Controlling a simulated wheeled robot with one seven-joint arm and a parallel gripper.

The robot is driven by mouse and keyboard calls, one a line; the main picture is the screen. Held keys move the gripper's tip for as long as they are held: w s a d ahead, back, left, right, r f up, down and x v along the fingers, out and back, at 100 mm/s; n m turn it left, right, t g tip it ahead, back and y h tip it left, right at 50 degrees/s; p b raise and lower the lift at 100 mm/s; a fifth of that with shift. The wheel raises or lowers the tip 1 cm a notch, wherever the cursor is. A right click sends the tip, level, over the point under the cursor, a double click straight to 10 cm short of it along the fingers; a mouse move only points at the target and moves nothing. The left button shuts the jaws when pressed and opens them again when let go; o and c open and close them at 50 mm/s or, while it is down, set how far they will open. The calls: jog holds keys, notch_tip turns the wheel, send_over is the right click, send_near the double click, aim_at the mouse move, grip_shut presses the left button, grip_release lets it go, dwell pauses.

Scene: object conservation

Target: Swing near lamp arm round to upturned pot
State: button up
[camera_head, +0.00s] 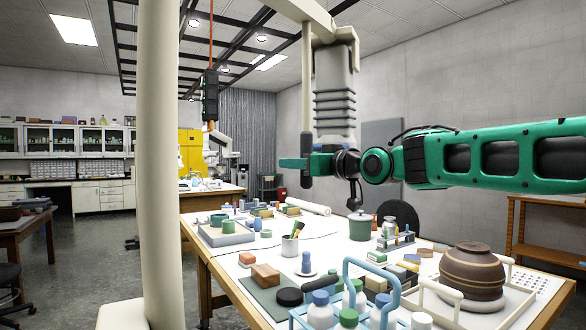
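A cream post (158,160) stands close at the left. A cream lamp arm (295,12) crosses the top, with a grey ribbed lamp head (334,90) hanging under it. A thin rod with a dark grip (306,178) hangs beside the head. My gripper (306,163) is at this grip, its green parts showing on both sides; whether the fingers are closed on it is unclear. The upturned brown banded pot (472,268) rests on a white tray (450,312) at the table's right. The lamp head is left of the pot and well above the table.
The worktable (215,262) is crowded with a blue bottle carrier (348,290), a green lidded jar (360,228), a pencil cup (290,250) and small blocks. A black chair (400,215) stands behind it. Open floor (85,270) lies at left.

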jog(key=shift+w+a, duration=0.25)
jog(key=shift+a, duration=0.05)
jog(key=shift+c, duration=0.4)
